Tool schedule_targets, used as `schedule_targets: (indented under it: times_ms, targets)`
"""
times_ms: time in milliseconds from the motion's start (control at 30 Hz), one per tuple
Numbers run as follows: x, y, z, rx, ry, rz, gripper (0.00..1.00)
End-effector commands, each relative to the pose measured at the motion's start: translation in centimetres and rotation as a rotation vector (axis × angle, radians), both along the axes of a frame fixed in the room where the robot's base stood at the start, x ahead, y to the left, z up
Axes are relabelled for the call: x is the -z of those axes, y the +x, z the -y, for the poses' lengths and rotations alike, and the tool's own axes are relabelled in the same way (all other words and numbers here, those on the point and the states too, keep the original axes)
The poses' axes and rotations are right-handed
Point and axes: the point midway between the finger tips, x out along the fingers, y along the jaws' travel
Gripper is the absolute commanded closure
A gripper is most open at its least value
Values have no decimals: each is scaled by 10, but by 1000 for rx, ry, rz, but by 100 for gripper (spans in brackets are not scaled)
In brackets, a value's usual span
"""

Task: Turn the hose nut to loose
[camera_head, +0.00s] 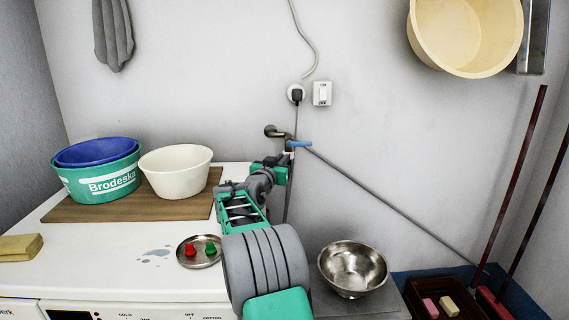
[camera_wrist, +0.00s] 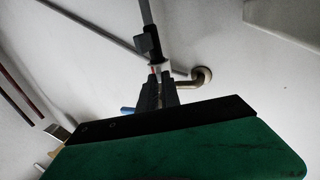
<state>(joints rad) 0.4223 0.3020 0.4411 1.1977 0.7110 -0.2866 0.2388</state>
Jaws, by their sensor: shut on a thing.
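A brass tap (camera_head: 272,131) with a blue lever (camera_head: 299,144) sticks out of the back wall. My gripper (camera_head: 286,158) is just below the tap, at the end of my green and grey arm. In the wrist view my gripper (camera_wrist: 157,84) has its two dark fingers shut on the hose nut (camera_wrist: 157,67), a small pale piece with a reddish edge showing at their tips. The fingers hide most of the nut, so its turn angle cannot be told. The bent tap pipe (camera_wrist: 203,78) and the blue lever (camera_wrist: 127,110) show beside the fingers.
A white machine top carries stacked basins (camera_head: 97,175), a cream bowl (camera_head: 176,168) and a metal dish (camera_head: 199,251) with red and green pieces. A steel bowl (camera_head: 353,268) stands right of my arm. A grey hose (camera_head: 395,205) slants across the wall.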

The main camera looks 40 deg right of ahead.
Motion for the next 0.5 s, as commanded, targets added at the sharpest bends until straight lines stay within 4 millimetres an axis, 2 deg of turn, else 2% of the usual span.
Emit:
schedule_targets:
  times_ms: [500]
  targets:
    - [1,1,0,36,1,-2,100]
